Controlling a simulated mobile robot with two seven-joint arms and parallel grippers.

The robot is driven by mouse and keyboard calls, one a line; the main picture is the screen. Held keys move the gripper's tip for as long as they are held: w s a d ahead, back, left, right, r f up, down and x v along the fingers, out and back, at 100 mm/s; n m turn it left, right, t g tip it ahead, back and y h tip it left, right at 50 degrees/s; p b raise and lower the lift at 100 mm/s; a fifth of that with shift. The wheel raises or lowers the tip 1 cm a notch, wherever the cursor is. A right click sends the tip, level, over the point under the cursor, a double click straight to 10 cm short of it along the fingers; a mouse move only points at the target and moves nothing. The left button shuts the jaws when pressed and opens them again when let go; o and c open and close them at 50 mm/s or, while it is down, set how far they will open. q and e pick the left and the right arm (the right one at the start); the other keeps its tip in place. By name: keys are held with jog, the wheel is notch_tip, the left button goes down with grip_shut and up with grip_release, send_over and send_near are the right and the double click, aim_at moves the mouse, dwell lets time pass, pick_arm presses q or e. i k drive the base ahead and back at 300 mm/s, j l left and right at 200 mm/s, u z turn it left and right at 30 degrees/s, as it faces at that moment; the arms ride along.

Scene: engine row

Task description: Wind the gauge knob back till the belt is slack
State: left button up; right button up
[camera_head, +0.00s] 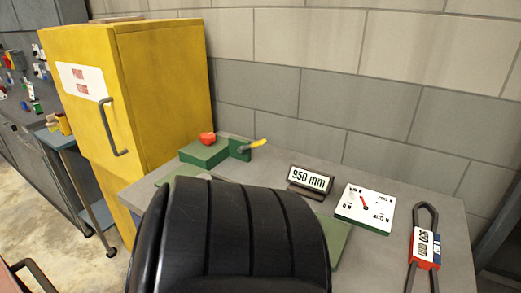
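A green bench device (205,152) stands at the back left of the grey bench, with a red knob (207,138) on top and a yellow lever (254,144) at its right. A white dial plate (366,209) with a red needle (365,203) lies on a green base at the right; the needle points up and left. I cannot tell which part is the gauge knob. A dark belt loop (425,217) in a printed "950 mm" sleeve (426,249) lies at the right edge, its lower end cut off. Neither of my grippers is in view.
A black ribbed shape like a chair back (235,235) hides the bench's front middle. A "950 mm" sign (311,180) stands behind a partly hidden green surface. A yellow cabinet (140,90) stands at the left; a block wall (340,90) closes the back.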

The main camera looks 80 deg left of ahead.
aim_at(207, 138)
jog(key=i+l+u, duration=0.1)
jog(key=u, duration=1)
